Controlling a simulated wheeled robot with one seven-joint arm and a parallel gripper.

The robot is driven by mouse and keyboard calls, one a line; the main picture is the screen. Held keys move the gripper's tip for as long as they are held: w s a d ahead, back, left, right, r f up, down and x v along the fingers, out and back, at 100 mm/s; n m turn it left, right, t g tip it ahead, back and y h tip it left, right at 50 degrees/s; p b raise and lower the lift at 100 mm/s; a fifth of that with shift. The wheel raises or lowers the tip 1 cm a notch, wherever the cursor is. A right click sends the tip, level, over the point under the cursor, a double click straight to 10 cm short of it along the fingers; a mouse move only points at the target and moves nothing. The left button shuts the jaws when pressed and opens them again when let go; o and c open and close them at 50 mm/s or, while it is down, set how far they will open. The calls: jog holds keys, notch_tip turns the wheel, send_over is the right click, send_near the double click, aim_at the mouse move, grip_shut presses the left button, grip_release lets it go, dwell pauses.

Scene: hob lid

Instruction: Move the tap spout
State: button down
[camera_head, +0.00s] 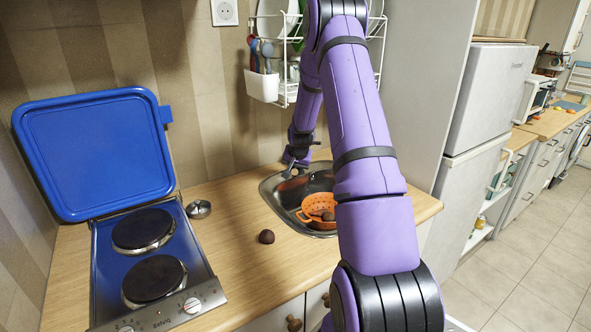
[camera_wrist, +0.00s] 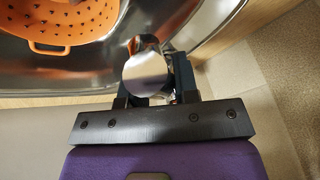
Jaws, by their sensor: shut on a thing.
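The tap spout (camera_wrist: 146,72) is a shiny metal piece with a rounded end in the wrist view, at the near edge of the sink (camera_wrist: 175,20). My gripper (camera_wrist: 154,88) is shut on it, with dark finger parts on both sides of the metal. In the head view my gripper (camera_head: 297,160) is at the back left of the sink (camera_head: 268,188), low over its rim. There the spout is small and mostly hidden by my gripper.
An orange colander (camera_head: 318,207) sits in the sink and holds a brown round thing. A similar round thing (camera_head: 267,237) lies on the worktop. A two-plate hob (camera_head: 185,285) with a raised blue lid (camera_head: 95,150) and a small metal bowl (camera_head: 199,209) are left. A dish rack (camera_head: 288,92) hangs above.

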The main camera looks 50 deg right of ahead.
jog(key=s+d+n+y, duration=0.2)
jog(key=s+d+n, duration=0.2)
jog(key=d+n, duration=0.3)
jog(key=shift+s+d+t+y, duration=0.2)
jog(key=shift+s+t+y, duration=0.15)
jog(key=shift+t+y, duration=0.05)
dwell(0.4)
dwell(0.3)
jog(key=c, duration=0.9)
grip_release()
jog(key=v, duration=1)
jog(key=shift+s+r, duration=0.15)
jog(key=shift+r, duration=0.2)
